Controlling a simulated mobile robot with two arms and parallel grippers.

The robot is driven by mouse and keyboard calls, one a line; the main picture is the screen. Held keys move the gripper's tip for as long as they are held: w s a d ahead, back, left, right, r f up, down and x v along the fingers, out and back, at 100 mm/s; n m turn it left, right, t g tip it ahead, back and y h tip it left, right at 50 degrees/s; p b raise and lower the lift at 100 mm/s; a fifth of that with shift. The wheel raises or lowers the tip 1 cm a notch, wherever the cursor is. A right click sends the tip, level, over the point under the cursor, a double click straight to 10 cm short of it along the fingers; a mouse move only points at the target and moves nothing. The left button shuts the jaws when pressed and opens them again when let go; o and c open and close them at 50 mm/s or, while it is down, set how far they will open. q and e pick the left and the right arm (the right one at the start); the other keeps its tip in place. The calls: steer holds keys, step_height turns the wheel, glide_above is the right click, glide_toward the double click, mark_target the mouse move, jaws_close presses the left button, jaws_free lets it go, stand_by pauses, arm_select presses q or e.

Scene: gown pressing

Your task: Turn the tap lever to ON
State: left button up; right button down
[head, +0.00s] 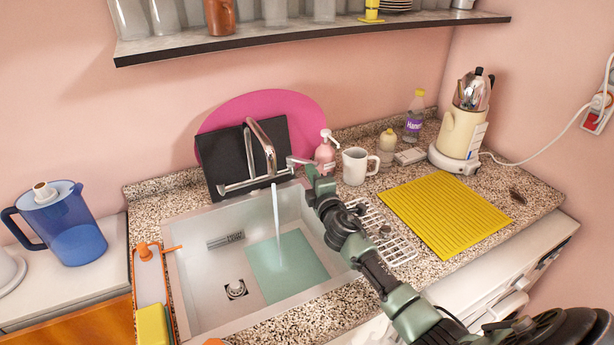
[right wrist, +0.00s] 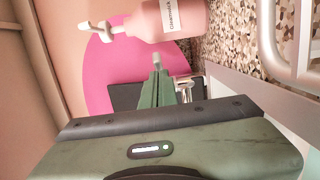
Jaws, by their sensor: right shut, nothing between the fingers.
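The metal tap (head: 262,146) stands at the back of the sink (head: 205,275), in front of a dark board. A stream of water (head: 276,215) falls from its spout into the basin. The tap's lever (head: 299,161) is at the right end of its body and points right. My right gripper (head: 312,172) is shut and empty, its tips close beside the lever; I cannot tell whether they touch. In the right wrist view the shut green fingers (right wrist: 157,64) point toward the board, with metal tap parts partly hidden behind them. My left gripper is not in view.
A pink soap bottle (head: 325,155) and a white mug (head: 355,166) stand just right of my gripper. A white rack (head: 385,232) and a yellow mat (head: 445,213) lie on the right counter. A shelf (head: 300,35) hangs above. A blue jug (head: 65,225) stands left.

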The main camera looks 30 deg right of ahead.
steer(key=shift+d+r, duration=0.55)
steer(key=shift+d, duration=0.15)
steer(key=shift+s+a+f, duration=0.2)
steer(key=shift+s, duration=0.05)
steer(key=v, duration=0.6)
steer(key=shift+s+a+f, duration=0.25)
steer(key=shift+a, duration=0.05)
steer(key=shift+s+a, duration=0.3)
steer(key=shift+s, duration=0.05)
steer(key=shift+f, duration=0.1)
